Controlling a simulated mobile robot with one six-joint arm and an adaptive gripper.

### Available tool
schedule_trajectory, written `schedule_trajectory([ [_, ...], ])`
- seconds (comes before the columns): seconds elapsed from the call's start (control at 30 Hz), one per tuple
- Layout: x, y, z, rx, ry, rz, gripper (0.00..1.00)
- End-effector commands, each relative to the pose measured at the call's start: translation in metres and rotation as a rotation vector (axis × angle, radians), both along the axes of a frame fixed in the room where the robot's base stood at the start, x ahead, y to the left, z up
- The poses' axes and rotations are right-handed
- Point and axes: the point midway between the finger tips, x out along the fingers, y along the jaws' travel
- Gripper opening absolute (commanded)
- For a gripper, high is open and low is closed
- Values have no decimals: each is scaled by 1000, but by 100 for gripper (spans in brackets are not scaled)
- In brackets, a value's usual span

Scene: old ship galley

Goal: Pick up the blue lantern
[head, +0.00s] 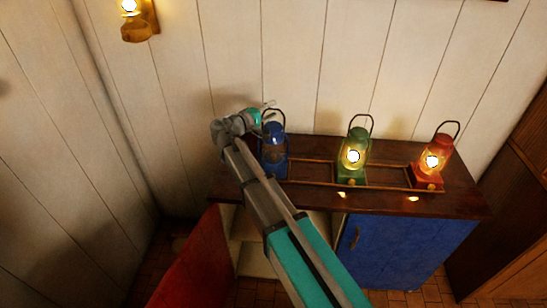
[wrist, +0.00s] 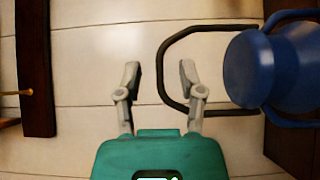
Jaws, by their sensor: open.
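The blue lantern (head: 274,140) stands at the left end of the dark counter, lit less than the others; my arm partly covers its left side. In the wrist view the blue lantern (wrist: 252,70) fills the right side, with its dark wire handle (wrist: 161,78) reaching left. My gripper (wrist: 159,76) is open and empty. In that view the handle's outer bar shows between the two fingers, and the right finger overlaps the loop. I cannot tell whether they touch. In the head view my gripper (head: 268,107) is beside the lantern's top.
A lit green lantern (head: 353,157) and a lit red lantern (head: 433,161) stand further right on the counter (head: 385,197). A low wooden rail (head: 385,163) runs by them. The plank wall is close behind. A red door (head: 195,267) hangs open below; a wall lamp (head: 136,25) is at upper left.

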Motion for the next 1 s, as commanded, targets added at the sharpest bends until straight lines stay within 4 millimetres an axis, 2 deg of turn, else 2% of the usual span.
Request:
schedule_trajectory([
  [0.17, 8, -8, 0, 0, 0, 0, 50],
  [0.7, 8, -7, 0, 0, 0, 2, 50],
  [0.77, 8, -7, 0, 0, 0, 2, 41],
  [0.97, 8, -7, 0, 0, 0, 2, 4],
  [1.0, 8, -7, 0, 0, 0, 2, 0],
])
